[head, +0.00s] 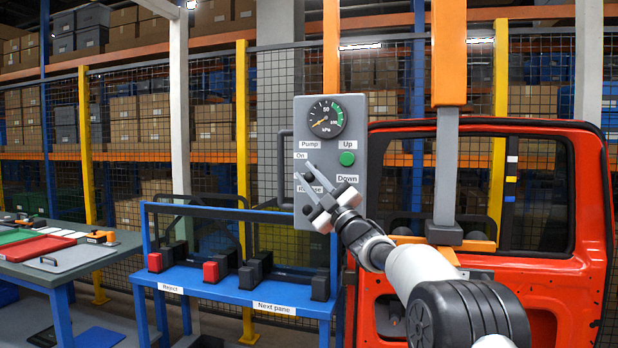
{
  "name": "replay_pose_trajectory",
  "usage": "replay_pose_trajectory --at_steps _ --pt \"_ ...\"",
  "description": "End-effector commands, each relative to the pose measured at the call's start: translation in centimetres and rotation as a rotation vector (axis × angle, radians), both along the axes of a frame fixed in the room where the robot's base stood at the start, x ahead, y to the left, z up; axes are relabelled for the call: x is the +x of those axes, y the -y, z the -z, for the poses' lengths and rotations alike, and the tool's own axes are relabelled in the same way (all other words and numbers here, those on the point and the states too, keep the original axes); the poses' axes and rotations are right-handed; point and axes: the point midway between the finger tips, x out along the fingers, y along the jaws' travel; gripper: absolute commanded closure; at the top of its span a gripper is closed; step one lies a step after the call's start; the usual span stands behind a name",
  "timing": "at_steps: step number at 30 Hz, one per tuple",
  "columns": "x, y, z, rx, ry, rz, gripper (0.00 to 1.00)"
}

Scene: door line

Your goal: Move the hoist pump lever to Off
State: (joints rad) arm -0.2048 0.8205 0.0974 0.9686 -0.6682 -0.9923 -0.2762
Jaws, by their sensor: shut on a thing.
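The grey hoist control panel (358,104) hangs in the middle of the head view. It carries the label "Pump" with "On" below it; no "Off" label is visible. My gripper (305,175) is in front of the panel's lower left, with its two fingers pointing up and left. It is shut on the dark pump lever (307,179), which shows small between the fingers, below the "On" label. The fingers partly cover the "Release" label, and the lever's exact angle is hard to tell.
The panel has a pressure gauge (326,118) and a green "Up" button (347,158). A red door (590,262) stands at the right, by the orange and grey hoist column (446,165). A blue rack (232,292) stands below left; a table (95,262) with trays is far left.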

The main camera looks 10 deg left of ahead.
Motion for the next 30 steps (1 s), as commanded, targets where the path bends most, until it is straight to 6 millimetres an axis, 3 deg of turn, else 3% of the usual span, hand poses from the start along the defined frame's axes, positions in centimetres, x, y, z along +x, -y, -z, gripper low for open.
replay_pose_trajectory --at_steps 1,4,17,23,30 --pt "0.3 0.0 0.8 -0.006 -0.014 0.003 0.76" --pt "0.3 0.1 0.7 -0.005 -0.012 0.004 0.62" --pt "-0.2 0.5 0.7 -0.002 -0.005 0.003 0.62" --pt "-1.8 2.7 2.5 -0.002 -0.008 0.005 0.62" --pt "-4.9 6.5 5.8 -0.002 -0.010 0.006 0.62"
